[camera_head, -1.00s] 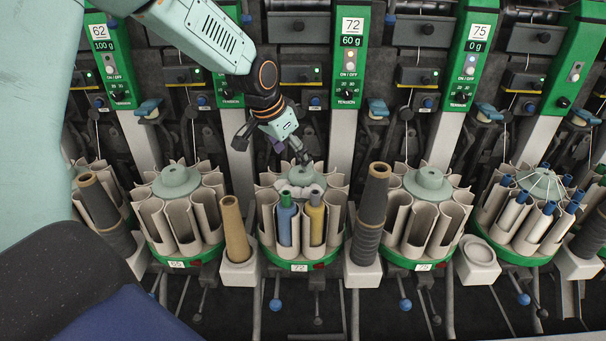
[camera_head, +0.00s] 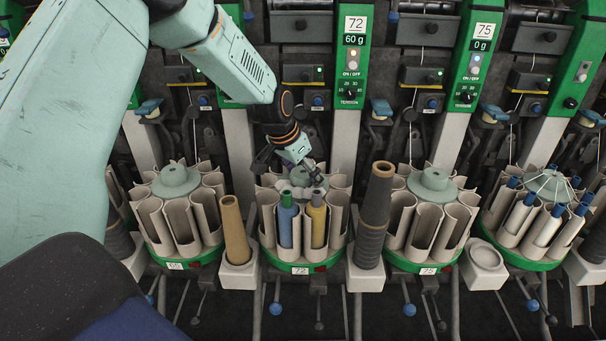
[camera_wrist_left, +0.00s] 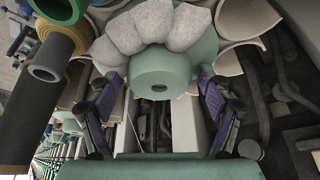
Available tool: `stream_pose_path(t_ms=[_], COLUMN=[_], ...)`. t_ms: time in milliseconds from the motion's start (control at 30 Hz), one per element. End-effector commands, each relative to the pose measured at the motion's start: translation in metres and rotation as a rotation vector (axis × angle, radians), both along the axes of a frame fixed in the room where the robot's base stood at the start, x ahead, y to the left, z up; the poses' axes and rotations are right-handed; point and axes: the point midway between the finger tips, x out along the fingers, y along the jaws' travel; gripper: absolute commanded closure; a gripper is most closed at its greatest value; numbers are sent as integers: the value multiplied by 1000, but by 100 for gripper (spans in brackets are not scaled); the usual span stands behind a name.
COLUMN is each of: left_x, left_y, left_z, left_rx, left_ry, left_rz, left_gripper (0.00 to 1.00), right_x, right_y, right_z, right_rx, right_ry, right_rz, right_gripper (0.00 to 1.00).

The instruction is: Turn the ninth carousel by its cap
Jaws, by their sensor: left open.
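The carousel (camera_head: 301,259) labelled 72 stands at the centre of the head view, with a green base ring and cream pockets. A blue and a yellow bobbin (camera_head: 317,221) stand in its front pockets. Its pale green round cap (camera_head: 312,184) is partly hidden by my left gripper (camera_head: 291,171), which is open over it, pointing down. My right gripper is not in view.
Neighbouring carousels stand left (camera_head: 178,215) and right (camera_head: 425,215), with a bobbin-filled one (camera_head: 535,220) far right. A tan cone (camera_head: 235,230) and a tall dark cone (camera_head: 375,215) flank the middle carousel. Green panels (camera_head: 353,50) rise behind.

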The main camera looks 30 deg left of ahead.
Motion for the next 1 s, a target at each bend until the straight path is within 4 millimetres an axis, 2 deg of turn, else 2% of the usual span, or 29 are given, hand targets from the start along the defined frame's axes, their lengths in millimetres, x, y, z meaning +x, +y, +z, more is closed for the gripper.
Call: stream_pose_path(t_ms=[67, 900, 1000], left_x=[0, -1, -1], left_y=[0, 0, 0], left_z=[0, 0, -1], left_rx=[0, 0, 0], left_ry=[0, 2, 3], left_rz=[0, -1, -1], left_gripper=[24, 95, 100], right_x=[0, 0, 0], right_y=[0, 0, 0], right_z=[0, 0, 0], right_rx=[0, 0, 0], right_ry=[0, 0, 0], right_rz=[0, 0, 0], right_gripper=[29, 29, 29])
